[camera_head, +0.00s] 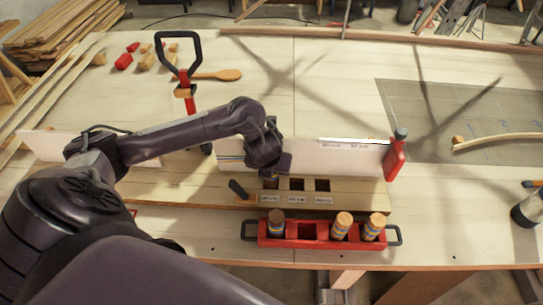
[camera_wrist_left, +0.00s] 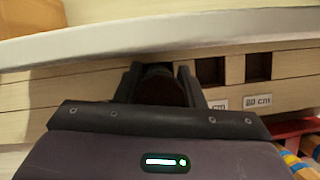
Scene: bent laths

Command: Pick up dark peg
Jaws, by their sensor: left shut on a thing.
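My left gripper (camera_head: 277,173) is low over the first, leftmost hole of the wooden fixture, in front of the white board. In the left wrist view, its fingers (camera_wrist_left: 160,82) are closed around a dark brown round-ended peg (camera_wrist_left: 160,88). How deep this peg sits in the hole, if at all, is hidden. A dark-topped peg (camera_head: 276,217) stands in the left slot of the red tray (camera_head: 292,242). Two light-topped pegs (camera_head: 342,222) (camera_head: 375,224) stand toward the tray's right. One slot between them looks empty. My right gripper is not in view.
The fixture (camera_head: 350,198) has further labelled square holes (camera_head: 297,184) (camera_head: 322,185). A white board (camera_head: 340,157) stands behind it, with a red clamp (camera_head: 394,160) at its right end. A dark handle (camera_head: 239,189) leans left of the holes.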

